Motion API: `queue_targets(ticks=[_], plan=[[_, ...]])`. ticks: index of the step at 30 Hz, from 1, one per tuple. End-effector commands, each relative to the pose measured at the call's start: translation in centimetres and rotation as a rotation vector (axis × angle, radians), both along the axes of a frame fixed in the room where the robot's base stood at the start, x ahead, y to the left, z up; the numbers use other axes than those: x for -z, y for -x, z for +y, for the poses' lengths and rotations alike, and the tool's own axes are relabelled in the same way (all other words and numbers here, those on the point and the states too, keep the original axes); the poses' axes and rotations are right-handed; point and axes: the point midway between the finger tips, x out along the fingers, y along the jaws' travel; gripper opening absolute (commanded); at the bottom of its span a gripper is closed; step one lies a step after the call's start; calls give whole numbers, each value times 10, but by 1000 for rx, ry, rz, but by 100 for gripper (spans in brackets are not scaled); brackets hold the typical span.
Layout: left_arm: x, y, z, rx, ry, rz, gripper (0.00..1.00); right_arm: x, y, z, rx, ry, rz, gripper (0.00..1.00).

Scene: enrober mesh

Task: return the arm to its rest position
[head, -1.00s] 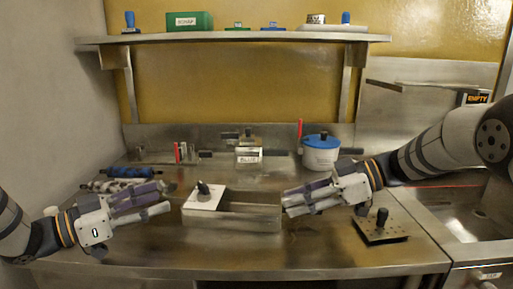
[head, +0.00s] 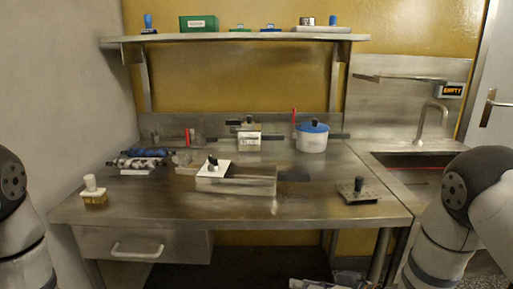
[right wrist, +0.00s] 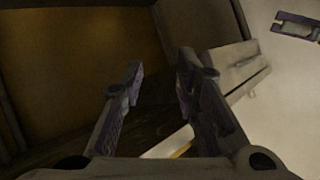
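My right gripper (right wrist: 160,70) is open and empty in the right wrist view, its two purple-grey fingers apart. Behind them are a dark brownish surface and pale metal edges. In the head view a grey gripper part (head: 318,284) shows at the bottom edge, below the table; its fingers cannot be made out there. Only upper links of my arms show at the left and right edges of the head view. My left gripper is not seen there. A small purple-grey part at the top right of the right wrist view is too partial to identify.
The steel table (head: 150,212) holds a metal box (head: 240,186) with a white plate (head: 213,169), a blue-lidded pot (head: 312,138), a black-handled plate (head: 358,190) and a white-knobbed block (head: 94,192). A drawer handle (head: 136,250) faces front. A sink (head: 415,160) stands right.

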Motion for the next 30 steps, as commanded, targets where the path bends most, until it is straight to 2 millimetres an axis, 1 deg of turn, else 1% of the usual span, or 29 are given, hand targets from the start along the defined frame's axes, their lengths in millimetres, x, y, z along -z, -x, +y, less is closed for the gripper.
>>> queue_targets(ticks=[1,2,3,5,6,8,9,12,15,17,19,30], plan=[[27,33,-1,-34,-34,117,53,33,31,-11,82,47,105,28],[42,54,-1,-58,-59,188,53,51,51,-19,131,84,169,28],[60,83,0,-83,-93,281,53,75,82,-31,189,138,260,28],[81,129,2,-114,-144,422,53,102,132,-47,260,224,397,28],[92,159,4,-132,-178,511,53,117,168,-57,297,282,490,28],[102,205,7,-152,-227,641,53,130,222,-71,338,368,626,28],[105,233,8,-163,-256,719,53,134,256,-80,359,422,709,28],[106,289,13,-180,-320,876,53,132,327,-95,384,532,883,28],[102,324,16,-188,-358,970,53,125,370,-104,392,601,992,28],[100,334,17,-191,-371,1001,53,122,384,-107,396,623,1026,28],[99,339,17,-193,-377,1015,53,120,390,-108,396,634,1042,28],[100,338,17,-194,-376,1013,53,120,389,-108,398,633,1039,28]])
